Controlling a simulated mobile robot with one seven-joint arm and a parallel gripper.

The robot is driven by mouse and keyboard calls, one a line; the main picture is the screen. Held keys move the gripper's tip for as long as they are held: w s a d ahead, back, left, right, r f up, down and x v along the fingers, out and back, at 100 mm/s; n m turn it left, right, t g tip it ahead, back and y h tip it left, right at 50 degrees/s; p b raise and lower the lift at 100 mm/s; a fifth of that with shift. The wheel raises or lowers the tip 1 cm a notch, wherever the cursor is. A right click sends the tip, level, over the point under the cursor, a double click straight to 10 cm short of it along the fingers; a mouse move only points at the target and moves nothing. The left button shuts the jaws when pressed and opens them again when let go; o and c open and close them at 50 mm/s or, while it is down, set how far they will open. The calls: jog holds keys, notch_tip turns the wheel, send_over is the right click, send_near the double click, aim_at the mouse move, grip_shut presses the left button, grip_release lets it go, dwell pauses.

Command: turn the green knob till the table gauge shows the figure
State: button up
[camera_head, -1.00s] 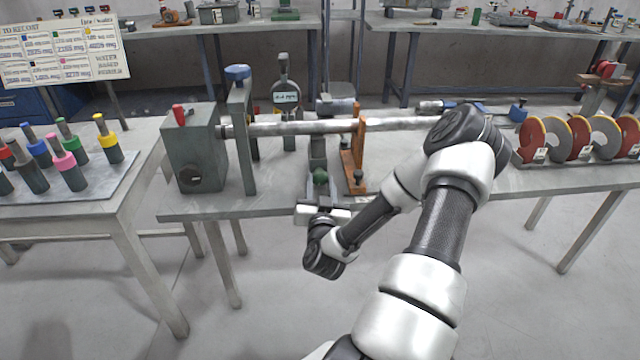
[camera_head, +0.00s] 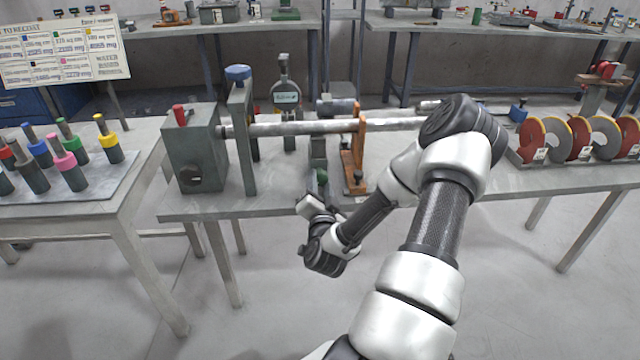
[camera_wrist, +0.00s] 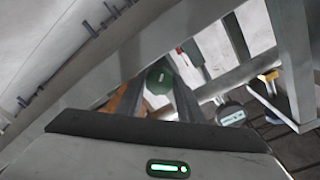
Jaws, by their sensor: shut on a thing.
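The green knob (camera_head: 321,177) sits at the front of the positioner on the workbench. In the wrist view the knob (camera_wrist: 160,77) lies between the two dark fingers of my gripper (camera_wrist: 160,88), which is shut on it. In the head view my gripper (camera_head: 312,203) is at the bench's front edge, rolled to a slant. The table gauge (camera_head: 286,96) stands on a post behind the shaft; its display figure is too small to read. The gauge also shows tilted in the wrist view (camera_wrist: 231,115).
A long steel shaft (camera_head: 290,128) runs from the grey headstock (camera_head: 195,150) past an orange bracket (camera_head: 358,150). Red and grey discs (camera_head: 560,138) stand at the right. A side table (camera_head: 110,195) at the left bears coloured-top tools. The floor in front is clear.

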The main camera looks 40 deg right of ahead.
dwell(0.3)
jog(key=o, duration=1.1)
jog(key=shift+c, duration=0.2)
jog(key=shift+f, duration=0.1)
